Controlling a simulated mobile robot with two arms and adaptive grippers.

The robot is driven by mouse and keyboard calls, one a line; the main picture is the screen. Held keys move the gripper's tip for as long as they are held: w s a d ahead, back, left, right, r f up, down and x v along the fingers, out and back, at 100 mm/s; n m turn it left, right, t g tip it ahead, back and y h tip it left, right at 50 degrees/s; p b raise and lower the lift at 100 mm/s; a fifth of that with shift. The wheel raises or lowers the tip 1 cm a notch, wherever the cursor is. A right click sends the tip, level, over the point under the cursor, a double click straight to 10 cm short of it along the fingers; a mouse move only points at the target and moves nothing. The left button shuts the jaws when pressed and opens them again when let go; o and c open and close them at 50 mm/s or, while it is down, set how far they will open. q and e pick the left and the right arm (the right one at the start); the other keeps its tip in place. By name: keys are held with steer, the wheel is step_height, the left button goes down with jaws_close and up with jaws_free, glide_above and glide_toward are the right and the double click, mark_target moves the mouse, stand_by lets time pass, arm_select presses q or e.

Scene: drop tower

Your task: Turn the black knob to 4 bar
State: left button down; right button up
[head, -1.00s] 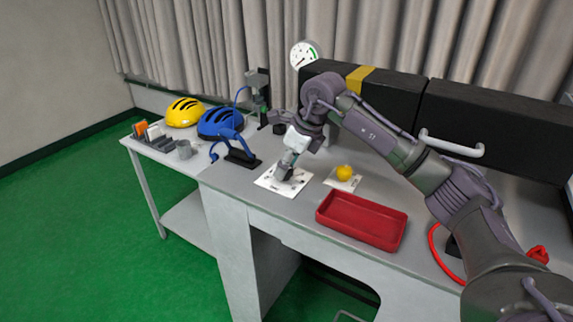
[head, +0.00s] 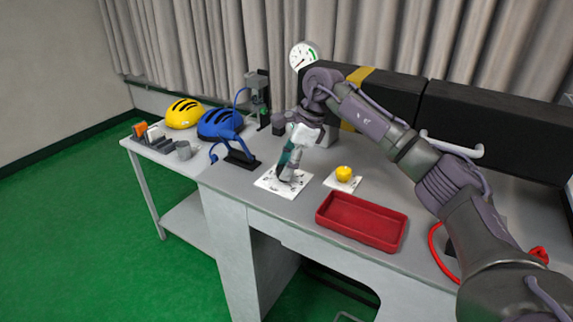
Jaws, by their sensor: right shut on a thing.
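My right gripper (head: 287,177) points down at the white scale plate (head: 268,182) on the grey bench. Its fingers are shut on the black knob, which they mostly hide at the plate's middle. Small dark marks show on the plate around the fingers, too small to read. A round white pressure gauge (head: 303,57) with a green arc stands behind the bench near the curtain. Its needle is too small to read surely. My left gripper is not in view.
A yellow knob (head: 344,173) sits on a second white plate to the right. A red tray (head: 362,222) lies in front. Blue (head: 220,122) and yellow (head: 184,112) helmets and a blue-handled stand (head: 240,155) are at the left. Black boxes (head: 480,125) line the back.

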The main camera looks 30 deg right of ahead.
stand_by(0.3)
steer(key=o, duration=1.2)
steer(key=shift+c, duration=0.2)
steer(key=shift+r, duration=0.2)
steer(key=v, duration=1.1)
steer(key=shift+d+r, duration=0.25)
steer(key=shift+a+f, duration=0.1)
steer(key=shift+f, duration=0.05)
